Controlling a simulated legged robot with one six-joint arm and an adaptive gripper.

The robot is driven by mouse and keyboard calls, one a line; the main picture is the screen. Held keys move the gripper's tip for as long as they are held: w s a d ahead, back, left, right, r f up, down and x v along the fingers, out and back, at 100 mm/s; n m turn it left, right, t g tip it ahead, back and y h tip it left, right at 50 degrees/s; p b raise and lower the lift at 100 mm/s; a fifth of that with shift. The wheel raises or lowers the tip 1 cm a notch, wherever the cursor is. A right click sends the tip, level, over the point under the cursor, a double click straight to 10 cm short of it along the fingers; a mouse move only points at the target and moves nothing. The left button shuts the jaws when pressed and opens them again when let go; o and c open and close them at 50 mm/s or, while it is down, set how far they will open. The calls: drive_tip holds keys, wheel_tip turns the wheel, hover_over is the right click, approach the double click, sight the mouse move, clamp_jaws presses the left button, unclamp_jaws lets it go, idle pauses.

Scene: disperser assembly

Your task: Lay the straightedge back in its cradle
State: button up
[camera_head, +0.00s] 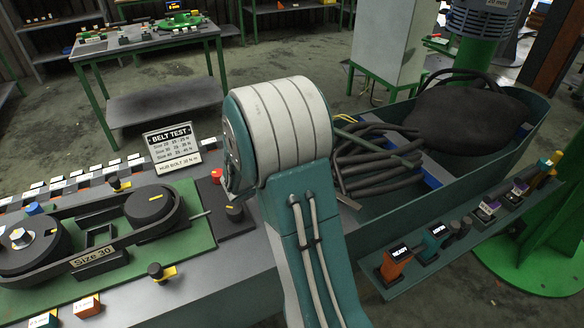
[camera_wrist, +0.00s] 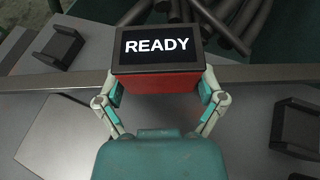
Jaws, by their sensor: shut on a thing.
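In the wrist view, my gripper (camera_wrist: 160,92) is shut on a red block with a black READY screen. The straightedge (camera_wrist: 268,74), a long thin grey bar, runs across the whole width behind this block and seems joined to it. Both of its ends are outside the wrist view. Two dark notched blocks, which look like the cradle, stand on the grey surface: one at upper left (camera_wrist: 60,47) and one at right (camera_wrist: 295,128). The bar crosses between them at an angle and looks apart from both. In the head view, my arm hides the gripper and most of the bar.
A green plate with a belt and two pulleys (camera_head: 150,206) lies left of my arm. A BELT TEST sign (camera_head: 171,143) stands behind it. Dark hoses (camera_head: 375,165) fill the bin at right. A side ledge (camera_head: 390,290) holds an orange READY device (camera_head: 397,258).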

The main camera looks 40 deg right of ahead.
drive_tip(key=shift+f, duration=0.45)
drive_tip(key=o, duration=1)
drive_tip(key=shift+f, duration=0.1)
